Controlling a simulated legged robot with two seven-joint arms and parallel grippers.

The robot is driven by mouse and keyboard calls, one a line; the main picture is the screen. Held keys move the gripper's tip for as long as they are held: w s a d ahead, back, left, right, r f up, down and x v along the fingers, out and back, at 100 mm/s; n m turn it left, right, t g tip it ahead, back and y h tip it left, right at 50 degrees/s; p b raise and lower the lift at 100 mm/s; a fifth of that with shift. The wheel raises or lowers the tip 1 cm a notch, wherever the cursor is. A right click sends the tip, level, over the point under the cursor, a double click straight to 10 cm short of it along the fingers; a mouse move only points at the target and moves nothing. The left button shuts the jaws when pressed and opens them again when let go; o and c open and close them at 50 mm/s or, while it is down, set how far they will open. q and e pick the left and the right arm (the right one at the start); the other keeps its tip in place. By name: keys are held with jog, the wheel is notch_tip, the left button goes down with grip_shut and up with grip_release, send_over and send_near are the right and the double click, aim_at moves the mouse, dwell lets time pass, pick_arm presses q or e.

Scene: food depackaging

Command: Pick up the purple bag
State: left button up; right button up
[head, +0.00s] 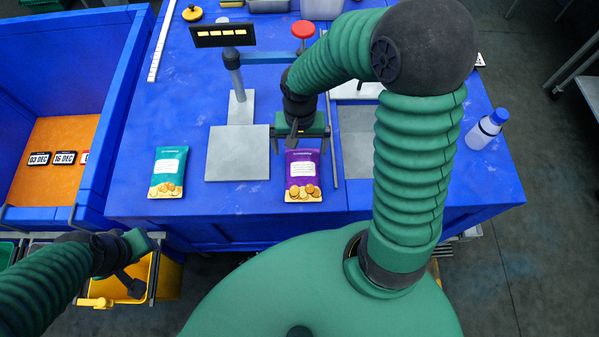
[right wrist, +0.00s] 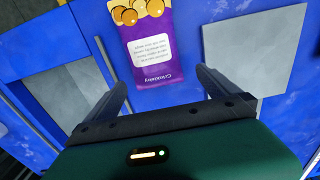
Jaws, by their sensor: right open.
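The purple bag (head: 303,176) lies flat near the front edge of the blue table, with a white label and round golden snacks printed on it. My right gripper (head: 300,150) is above its far end, jaws apart. In the right wrist view the purple bag (right wrist: 150,62) shows upside down, just beyond and between the two open fingers (right wrist: 163,88), with nothing held. My left gripper (head: 140,270) is at the lower left, beside the table and over a yellow bin; its fingers look apart and nothing shows between them.
A teal bag (head: 167,172) lies to the left on the table. A grey scale plate (head: 237,154) with a display post (head: 233,75) stands between the bags. A thin rail (head: 334,140) and grey plate (head: 357,140) are right. A bottle (head: 488,129) stands far right. A blue-walled bin (head: 110,95) is left.

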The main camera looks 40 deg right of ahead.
aim_at(303, 156)
jog(key=f, duration=0.3)
jog(key=d+f, duration=0.1)
jog(key=f, duration=0.2)
jog(key=shift+d, duration=0.2)
jog(key=shift+a+r, duration=0.1)
jog(key=shift+a, duration=0.3)
jog(key=shift+c, duration=0.9)
jog(key=shift+a, duration=0.15)
jog(key=c, duration=1)
jog(key=shift+s+d, duration=0.1)
jog(key=shift+d, duration=0.25)
jog(key=shift+c, duration=0.4)
jog(key=shift+r+p, duration=0.1)
jog(key=shift+p, duration=0.25)
